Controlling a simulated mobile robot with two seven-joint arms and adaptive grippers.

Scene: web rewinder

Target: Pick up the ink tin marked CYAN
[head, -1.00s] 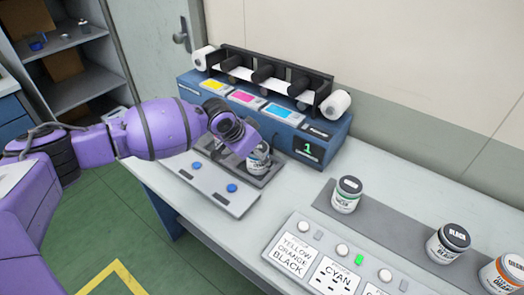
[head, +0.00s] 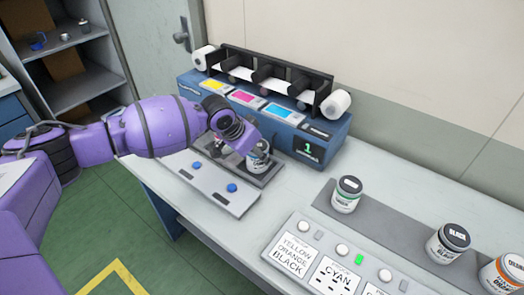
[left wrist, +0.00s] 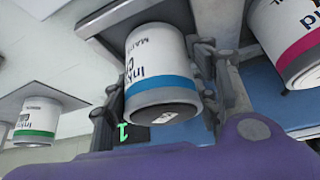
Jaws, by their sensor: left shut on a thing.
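A white ink tin with a blue band and a dark lid (left wrist: 158,75) sits between the two fingers of my left gripper (left wrist: 166,98) in the left wrist view. Its label reads "Ink" and a partly hidden word starting with C. In the head view the tin (head: 259,158) is at the dark tray on the bench, partly covered by my left gripper (head: 248,152). The gripper is shut on it from the left. I cannot tell whether the tin touches the tray. My right gripper is not in view.
A magenta-banded tin (left wrist: 288,40) is close beside the gripper. A green-banded tin (head: 347,194), a black one (head: 447,243) and an orange one (head: 504,275) stand on a grey strip. Behind is the blue rewinder (head: 325,150); in front, a labelled button panel (head: 330,262).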

